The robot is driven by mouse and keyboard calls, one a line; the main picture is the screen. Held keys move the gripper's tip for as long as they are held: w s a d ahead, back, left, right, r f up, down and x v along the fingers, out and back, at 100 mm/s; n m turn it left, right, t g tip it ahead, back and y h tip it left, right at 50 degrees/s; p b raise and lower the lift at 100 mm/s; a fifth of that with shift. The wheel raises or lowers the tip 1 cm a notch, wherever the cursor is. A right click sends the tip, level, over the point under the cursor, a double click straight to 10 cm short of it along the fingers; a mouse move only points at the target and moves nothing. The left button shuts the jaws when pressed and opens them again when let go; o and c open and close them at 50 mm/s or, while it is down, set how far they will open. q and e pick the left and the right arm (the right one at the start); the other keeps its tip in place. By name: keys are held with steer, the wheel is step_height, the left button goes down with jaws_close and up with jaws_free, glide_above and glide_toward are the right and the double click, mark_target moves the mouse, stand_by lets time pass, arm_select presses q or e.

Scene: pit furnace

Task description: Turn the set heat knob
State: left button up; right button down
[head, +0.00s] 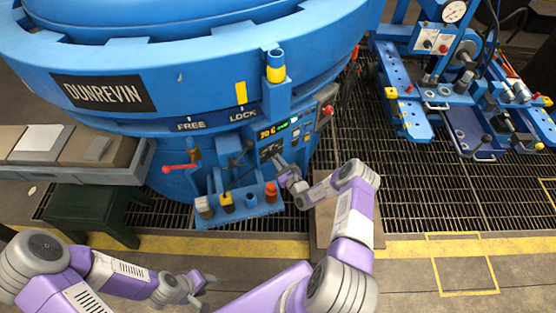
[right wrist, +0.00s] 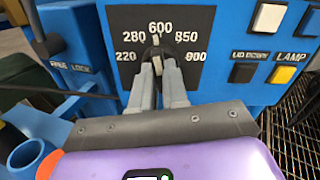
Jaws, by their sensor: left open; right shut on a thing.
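The set heat knob (right wrist: 157,52) sits on a black dial plate (right wrist: 190,22) marked 220, 280, 600, 850 and 900 in the right wrist view. Its light pointer mark points up, towards about 600. My right gripper (right wrist: 158,72) is shut on the knob, a finger on each side, hiding much of it. In the head view my right gripper (head: 278,163) reaches the front panel of the blue furnace (head: 170,160), and the knob is too small to make out. My left gripper (head: 204,290) is open and empty at the lower left, over the floor.
A blue holder tray (head: 240,211) projects below the panel. A red-handled lever (head: 180,168) sticks out at left. A blue machine (head: 440,90) stands at right; grating (head: 375,205) lies between.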

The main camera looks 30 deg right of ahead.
steer(key=shift+n+p, duration=1.15)
steer(key=shift+n, duration=1.65)
steer(key=c, duration=1.1)
jaws_free()
steer(key=shift+c, duration=0.2)
steer(key=s+p, duration=0.2)
steer(key=s, duration=0.5)
steer(key=shift+s, duration=0.3)
